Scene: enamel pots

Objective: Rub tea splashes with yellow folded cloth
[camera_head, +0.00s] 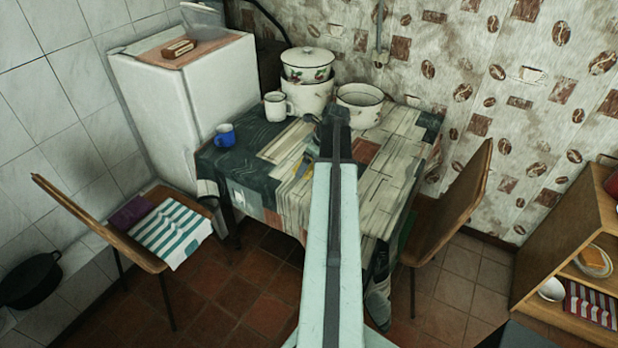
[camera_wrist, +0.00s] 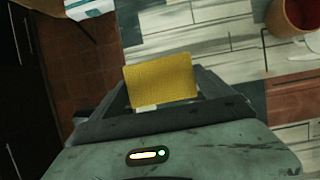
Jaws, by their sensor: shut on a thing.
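The yellow folded cloth (camera_wrist: 160,84) is between the fingers of my gripper (camera_wrist: 162,92) in the wrist view, and the gripper is shut on it. The patterned tabletop (camera_wrist: 195,42) shows beyond the cloth. I cannot tell whether the cloth touches it. In the head view my arm covers most of the gripper area, and a small yellow patch (camera_head: 309,169) shows just left of the arm over the table. I cannot make out any tea splashes in either view; some may be hidden by the arm or cloth.
A mug with a reddish-brown inside (camera_wrist: 292,18) is at the wrist view's upper right. Chairs flank the table.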

